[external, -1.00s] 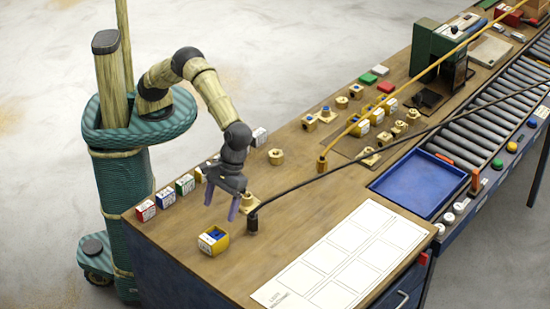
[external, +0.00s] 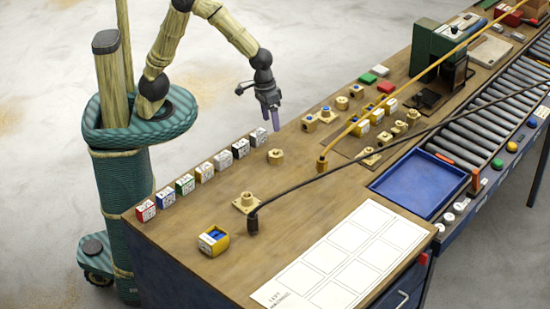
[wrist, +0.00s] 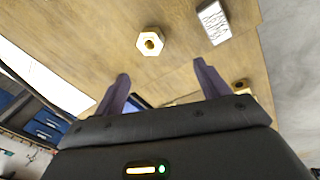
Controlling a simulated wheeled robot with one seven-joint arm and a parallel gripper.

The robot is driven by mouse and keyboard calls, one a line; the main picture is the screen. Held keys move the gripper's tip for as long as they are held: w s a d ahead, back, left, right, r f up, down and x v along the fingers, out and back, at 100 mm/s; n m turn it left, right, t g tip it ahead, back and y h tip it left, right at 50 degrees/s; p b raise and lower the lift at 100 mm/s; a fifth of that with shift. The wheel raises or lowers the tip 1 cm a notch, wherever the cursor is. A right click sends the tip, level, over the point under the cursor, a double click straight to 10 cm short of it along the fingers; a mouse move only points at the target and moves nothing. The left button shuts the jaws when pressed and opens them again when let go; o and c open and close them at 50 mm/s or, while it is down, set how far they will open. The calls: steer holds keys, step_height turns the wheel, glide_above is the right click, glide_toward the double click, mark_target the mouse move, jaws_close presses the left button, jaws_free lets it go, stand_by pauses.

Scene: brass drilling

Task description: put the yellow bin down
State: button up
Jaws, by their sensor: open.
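The yellow bin (external: 213,241) sits upright on the wooden bench near its front left corner, with something blue inside and a white label on its side. My gripper (external: 271,121) is open and empty, raised over the bench's back edge, well away from the bin. In the wrist view my gripper's two purple fingers (wrist: 162,90) stand apart with nothing between them. The bin does not clearly show in the wrist view.
A brass hex nut (external: 276,157) lies below my gripper. A row of labelled boxes (external: 185,184) lines the back edge. A brass flanged part (external: 246,202) and a black cable plug (external: 252,222) are near the bin. A white grid sheet (external: 340,262) lies to the right.

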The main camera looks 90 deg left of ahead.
steer(key=s+a+f+m+y, duration=0.1)
steer(key=s+a+m, duration=0.1)
steer(key=s+a, duration=0.3)
steer(key=s+a+f+m+t, duration=0.1)
steer(key=s+a, duration=0.5)
steer(key=a, duration=0.7)
steer(key=shift+m+y, duration=0.4)
